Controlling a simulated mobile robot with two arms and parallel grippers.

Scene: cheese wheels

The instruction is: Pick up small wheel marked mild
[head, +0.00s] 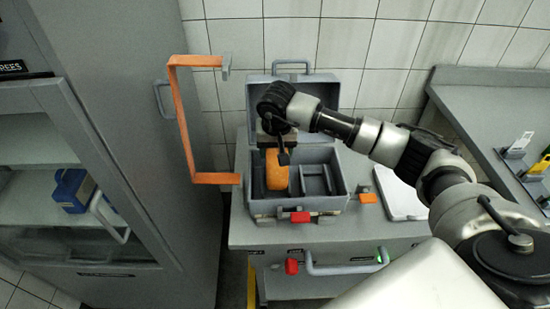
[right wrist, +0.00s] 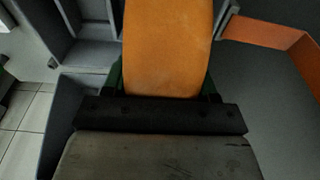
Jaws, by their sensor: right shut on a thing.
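An orange cheese wheel (head: 276,172) is at the left part of an open grey case (head: 330,206) in the head view. My right gripper (head: 278,150) reaches down over the case and is shut on this wheel. In the right wrist view the orange wheel (right wrist: 168,48) stands up between the fingers of my right gripper (right wrist: 165,85). No marking can be read on the wheel, so I cannot tell whether it says mild. Whether its lower edge touches the case floor is unclear. My left gripper is not in view.
The case has grey dividers (head: 315,180) on the right and its lid (head: 340,88) is up behind. An orange bracket (head: 181,120) stands close on the left, beside a tall grey cabinet (head: 150,170). A white board (head: 400,193) lies right of the case.

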